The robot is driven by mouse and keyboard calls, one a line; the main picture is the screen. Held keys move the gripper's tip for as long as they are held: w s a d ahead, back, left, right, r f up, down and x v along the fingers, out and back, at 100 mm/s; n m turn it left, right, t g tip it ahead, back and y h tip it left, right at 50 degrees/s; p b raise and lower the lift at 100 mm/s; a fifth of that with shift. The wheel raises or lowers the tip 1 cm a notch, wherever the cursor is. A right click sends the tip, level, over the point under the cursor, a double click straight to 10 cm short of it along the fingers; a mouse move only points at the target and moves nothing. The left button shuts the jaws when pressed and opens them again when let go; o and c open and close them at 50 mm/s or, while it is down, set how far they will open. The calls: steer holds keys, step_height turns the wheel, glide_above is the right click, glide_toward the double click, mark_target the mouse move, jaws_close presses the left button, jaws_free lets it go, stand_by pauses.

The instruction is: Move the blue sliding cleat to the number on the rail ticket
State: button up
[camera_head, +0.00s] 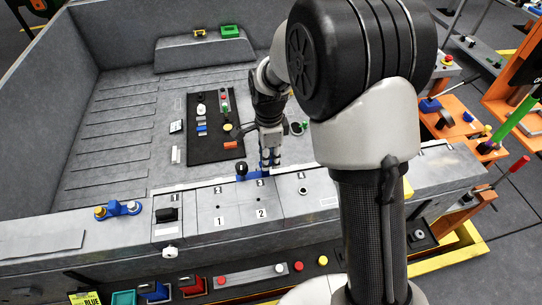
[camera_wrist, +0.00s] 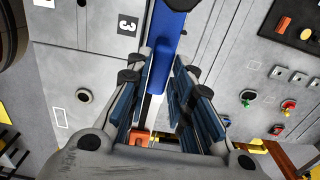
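The blue sliding cleat (camera_head: 256,174) is at the back edge of the grey rail top, partly hidden by my gripper (camera_head: 269,165). In the wrist view, a long blue bar (camera_wrist: 171,38) with a dark knob at its top lies between the fingertips of my gripper (camera_wrist: 164,62). The fingers flank the bar closely; whether both touch it is unclear. Number plates 1 (camera_head: 219,222) and 2 (camera_head: 261,214) lie on the rail top, and a plate 3 (camera_wrist: 128,25) shows beside the bar. A yellow ticket (camera_head: 84,298) reads BLUE; its other writing is cut off.
A blue fitting with a yellow knob (camera_head: 121,208) sits on the left ledge. A black control panel (camera_head: 213,125) lies behind the rail in the grey bed. Orange stands (camera_head: 465,125) are at right. Coloured boxes (camera_head: 153,291) line the front below the rail.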

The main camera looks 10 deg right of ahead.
steer(key=o, duration=0.3)
steer(key=shift+r, duration=6.05)
